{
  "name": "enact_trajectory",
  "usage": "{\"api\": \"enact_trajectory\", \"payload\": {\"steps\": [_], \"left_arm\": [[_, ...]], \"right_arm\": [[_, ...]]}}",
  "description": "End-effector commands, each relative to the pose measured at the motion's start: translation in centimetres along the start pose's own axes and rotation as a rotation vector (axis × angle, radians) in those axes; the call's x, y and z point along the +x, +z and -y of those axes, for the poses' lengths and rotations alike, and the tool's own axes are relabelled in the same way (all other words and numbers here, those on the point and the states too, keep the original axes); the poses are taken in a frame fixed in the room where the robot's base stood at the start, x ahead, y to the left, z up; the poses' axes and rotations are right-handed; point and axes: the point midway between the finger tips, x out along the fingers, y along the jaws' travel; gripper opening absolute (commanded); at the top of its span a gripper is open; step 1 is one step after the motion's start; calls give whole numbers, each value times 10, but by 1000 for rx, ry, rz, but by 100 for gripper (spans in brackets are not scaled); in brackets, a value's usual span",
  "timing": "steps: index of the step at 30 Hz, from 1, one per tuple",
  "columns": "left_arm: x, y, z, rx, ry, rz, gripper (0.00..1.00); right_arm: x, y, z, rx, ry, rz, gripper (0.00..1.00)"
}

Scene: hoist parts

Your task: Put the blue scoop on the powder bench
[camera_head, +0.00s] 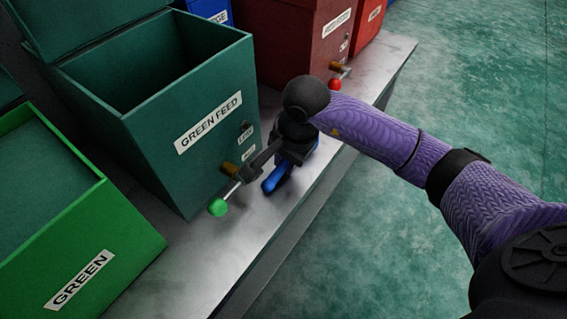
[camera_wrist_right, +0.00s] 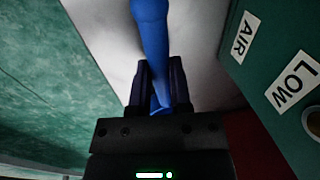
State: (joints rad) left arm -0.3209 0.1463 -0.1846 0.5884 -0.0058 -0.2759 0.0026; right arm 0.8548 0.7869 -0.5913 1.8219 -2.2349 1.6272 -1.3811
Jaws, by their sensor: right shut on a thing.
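The blue scoop (camera_head: 273,181) is partly hidden under my right gripper (camera_head: 291,158) in the head view, low over or on a grey metal bench top (camera_head: 205,262); I cannot tell whether it touches. In the right wrist view, the blue scoop (camera_wrist_right: 152,38) runs up from between the fingers of my right gripper (camera_wrist_right: 158,85), which is shut on it. Whether this grey bench is the powder bench I cannot tell. My left gripper is not in view.
A dark green bin labelled GREEN FEED (camera_head: 165,150) stands close left of my right gripper, with a green-knobbed lever (camera_head: 218,207) sticking out. A bright green bin (camera_head: 95,245) stands front left, a red bin (camera_head: 290,45) behind. Green floor (camera_head: 490,80) lies right of the bench edge.

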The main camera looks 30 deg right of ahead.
Motion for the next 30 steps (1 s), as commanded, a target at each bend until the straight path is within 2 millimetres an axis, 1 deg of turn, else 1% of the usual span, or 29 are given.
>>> {"api": "enact_trajectory", "payload": {"steps": [1,3,6,10,11,12,14,15,16,22,24,26,29,30], "left_arm": [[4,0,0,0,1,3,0],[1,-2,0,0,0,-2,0],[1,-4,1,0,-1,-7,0],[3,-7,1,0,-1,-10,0],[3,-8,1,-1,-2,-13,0],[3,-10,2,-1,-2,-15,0],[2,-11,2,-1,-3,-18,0],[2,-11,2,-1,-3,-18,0],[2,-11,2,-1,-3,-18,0],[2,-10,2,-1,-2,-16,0],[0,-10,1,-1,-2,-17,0],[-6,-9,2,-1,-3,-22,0],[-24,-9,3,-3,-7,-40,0],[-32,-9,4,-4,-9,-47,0]], "right_arm": [[6,0,-1,0,1,1,0],[2,0,0,-1,-2,-1,0],[1,0,0,-1,-2,-1,0],[5,0,-1,0,-1,-1,0],[5,0,-1,0,-1,-1,28],[4,0,-1,0,-1,-1,37],[4,0,-1,-1,-1,-1,50],[4,0,-1,-1,-1,0,58],[4,0,-1,-1,-1,0,60],[4,0,-1,-1,-1,0,60],[1,0,0,-1,-3,0,60],[-9,0,1,-1,-6,-3,60],[-40,-1,2,-2,-11,-6,60],[-53,-1,3,-3,-11,-6,60]]}}
